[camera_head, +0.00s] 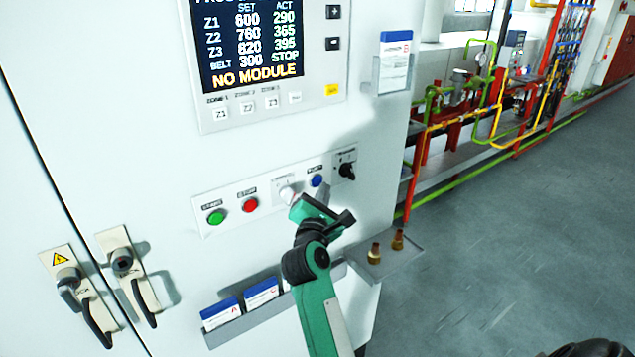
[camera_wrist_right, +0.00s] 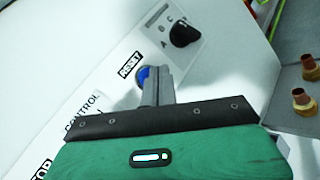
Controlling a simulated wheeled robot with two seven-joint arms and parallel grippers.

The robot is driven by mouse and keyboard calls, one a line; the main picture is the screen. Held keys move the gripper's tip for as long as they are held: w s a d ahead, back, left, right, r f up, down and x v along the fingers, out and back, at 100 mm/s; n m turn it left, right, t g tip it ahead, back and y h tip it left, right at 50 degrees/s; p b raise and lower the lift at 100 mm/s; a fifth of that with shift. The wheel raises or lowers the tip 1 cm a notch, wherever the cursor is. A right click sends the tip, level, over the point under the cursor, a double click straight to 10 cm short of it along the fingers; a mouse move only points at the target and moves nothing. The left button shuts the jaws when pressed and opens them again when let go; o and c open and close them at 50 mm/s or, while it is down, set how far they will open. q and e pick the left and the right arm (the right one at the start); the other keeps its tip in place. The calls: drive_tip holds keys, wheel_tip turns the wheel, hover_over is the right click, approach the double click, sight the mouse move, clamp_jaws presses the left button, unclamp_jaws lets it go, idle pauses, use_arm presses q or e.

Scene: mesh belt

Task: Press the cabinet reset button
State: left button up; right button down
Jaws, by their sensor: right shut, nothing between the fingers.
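The blue reset button (camera_head: 317,180) is on the white cabinet's control strip, between a white selector and a black selector knob. In the right wrist view the blue button (camera_wrist_right: 145,75) shows under the RESET label, partly hidden behind my fingers. My right gripper (camera_head: 322,191) is in front of the strip at the button. In the right wrist view its grey fingers (camera_wrist_right: 157,84) are together and empty, with their tips overlapping the button's right side. I cannot tell whether they touch it. My left gripper is not in view.
A green button (camera_head: 216,217) and a red button (camera_head: 250,205) are to the left on the strip. The black selector knob (camera_head: 347,170) is close on the right. A small shelf (camera_head: 395,266) with brass fittings juts out below right. The display (camera_head: 248,45) reads NO MODULE.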

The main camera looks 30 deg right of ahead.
drive_tip(key=shift+s+d+p, duration=0.15)
drive_tip(key=shift+s+p, duration=0.25)
drive_tip(key=shift+s, duration=2.15)
